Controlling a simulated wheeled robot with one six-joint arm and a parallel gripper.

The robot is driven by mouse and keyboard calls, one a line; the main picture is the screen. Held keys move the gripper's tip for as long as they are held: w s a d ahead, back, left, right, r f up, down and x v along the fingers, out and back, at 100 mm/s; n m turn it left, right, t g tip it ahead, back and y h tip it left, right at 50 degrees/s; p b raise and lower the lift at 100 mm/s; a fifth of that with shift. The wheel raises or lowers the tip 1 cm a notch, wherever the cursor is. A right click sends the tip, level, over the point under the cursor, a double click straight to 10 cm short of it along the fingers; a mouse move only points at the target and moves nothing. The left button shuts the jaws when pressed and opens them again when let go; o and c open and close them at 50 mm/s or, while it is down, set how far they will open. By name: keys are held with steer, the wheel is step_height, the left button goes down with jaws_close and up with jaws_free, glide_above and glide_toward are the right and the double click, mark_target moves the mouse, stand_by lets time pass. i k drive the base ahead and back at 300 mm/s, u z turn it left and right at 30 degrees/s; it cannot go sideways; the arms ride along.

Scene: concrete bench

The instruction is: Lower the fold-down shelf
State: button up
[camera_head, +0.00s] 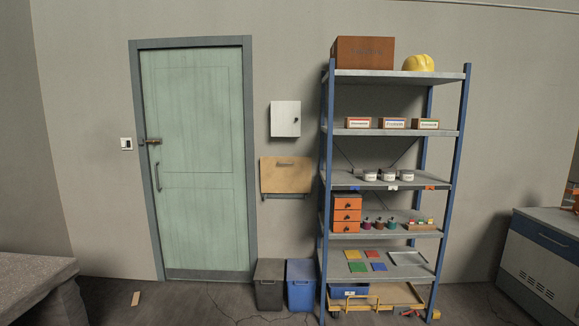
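The fold-down shelf (286,178) looks to be the tan wooden panel on the wall between the green door and the shelving rack. It stands upright, flat or nearly flat against the wall. A dark slot or handle shows near its top edge, and a dark bar runs just under its lower edge. My gripper is not in view.
A white wall box (285,118) hangs above the panel. A dark bin (269,286) and a blue bin (301,287) stand on the floor below it. The blue-posted rack (392,77) is close on its right, the green door (198,200) on its left.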

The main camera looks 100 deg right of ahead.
mark_target(277, 175)
steer(key=z, duration=3.25)
steer(key=i, duration=3.8)
